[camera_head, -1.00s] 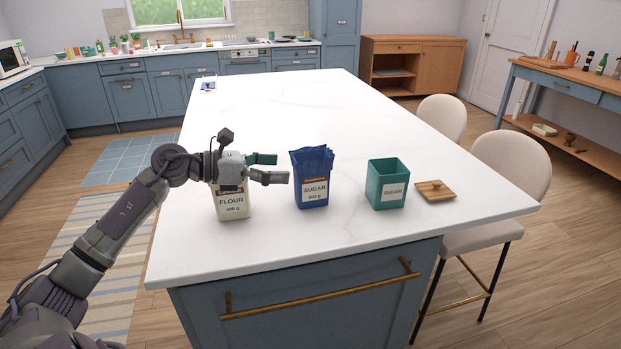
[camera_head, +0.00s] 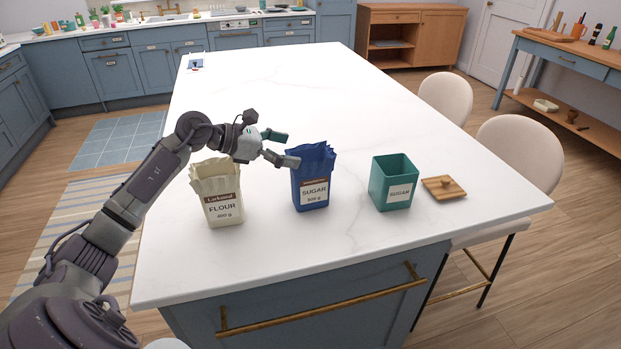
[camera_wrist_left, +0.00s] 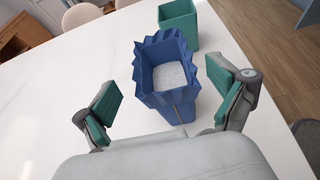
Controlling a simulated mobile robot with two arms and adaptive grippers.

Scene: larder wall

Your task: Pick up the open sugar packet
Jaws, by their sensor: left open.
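The open sugar packet (camera_head: 314,180) is blue with a jagged torn top and stands upright on the white island top. In the left wrist view the packet (camera_wrist_left: 168,80) shows white sugar inside. My left gripper (camera_head: 284,148) is open at the packet's upper left side in the head view. In the left wrist view its two fingers (camera_wrist_left: 160,100) are spread wide, with the packet ahead and between them. Whether a finger touches the packet I cannot tell. My right gripper is not in view.
A cream flour packet (camera_head: 219,196) stands left of the sugar, partly under my left arm. A green sugar canister (camera_head: 393,184), open and empty-looking, stands to the right, beside its wooden lid (camera_head: 444,188). The island top (camera_head: 290,85) behind is mostly clear.

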